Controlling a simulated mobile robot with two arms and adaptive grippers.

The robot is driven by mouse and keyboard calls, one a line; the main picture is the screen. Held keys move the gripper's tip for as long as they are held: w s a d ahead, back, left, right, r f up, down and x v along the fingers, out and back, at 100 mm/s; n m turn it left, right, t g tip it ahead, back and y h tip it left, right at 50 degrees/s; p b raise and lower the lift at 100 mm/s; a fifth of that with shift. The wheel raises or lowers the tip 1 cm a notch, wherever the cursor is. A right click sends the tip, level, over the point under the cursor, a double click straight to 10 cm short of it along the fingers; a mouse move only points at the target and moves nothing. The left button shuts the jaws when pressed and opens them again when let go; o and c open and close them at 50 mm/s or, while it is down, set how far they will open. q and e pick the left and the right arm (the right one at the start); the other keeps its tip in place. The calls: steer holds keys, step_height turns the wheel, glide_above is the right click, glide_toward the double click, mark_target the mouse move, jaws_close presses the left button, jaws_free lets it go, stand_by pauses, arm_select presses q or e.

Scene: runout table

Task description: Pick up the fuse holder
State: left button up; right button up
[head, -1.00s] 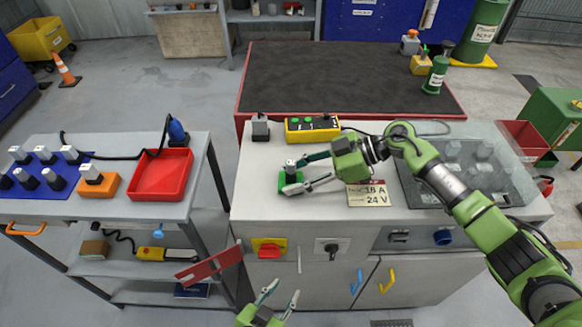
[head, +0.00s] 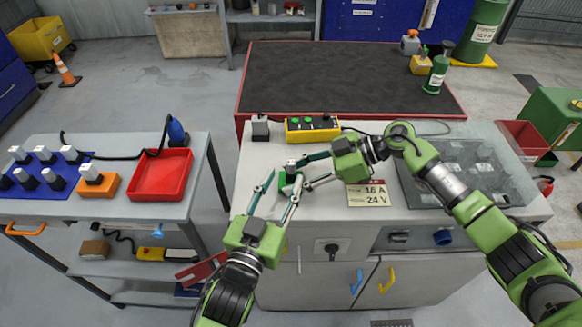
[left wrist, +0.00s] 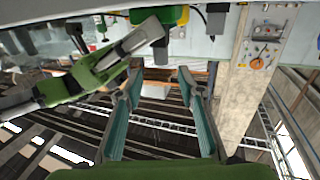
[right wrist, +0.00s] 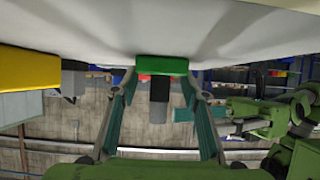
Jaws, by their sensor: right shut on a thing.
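The fuse holder (head: 291,166), a small dark block with a pale top, stands upright at the green base (head: 287,180) on the grey cabinet top. In the right wrist view, the dark holder (right wrist: 159,90) and the green base (right wrist: 162,65) show between the fingers. My right gripper (head: 304,172) reaches in from the right and is shut on the fuse holder; the exact contact is hard to see. My left gripper (head: 282,178) is open and empty, close in front of the green base. Its spread fingers (left wrist: 158,78) show in the left wrist view.
A yellow button box (head: 312,129) and a grey block (head: 260,128) stand behind. An "18 A 24 V" sign (head: 368,194) lies right of the base, before a dark clear panel (head: 450,172). The left cart holds a red tray (head: 161,176) and several similar holders on a blue mat (head: 68,188).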

mark_target(289, 167)
arm_select(q)
steer(key=shift+x, duration=3.4)
steer(key=shift+a+f, duration=0.1)
steer(key=shift+f, duration=0.05)
jaws_close()
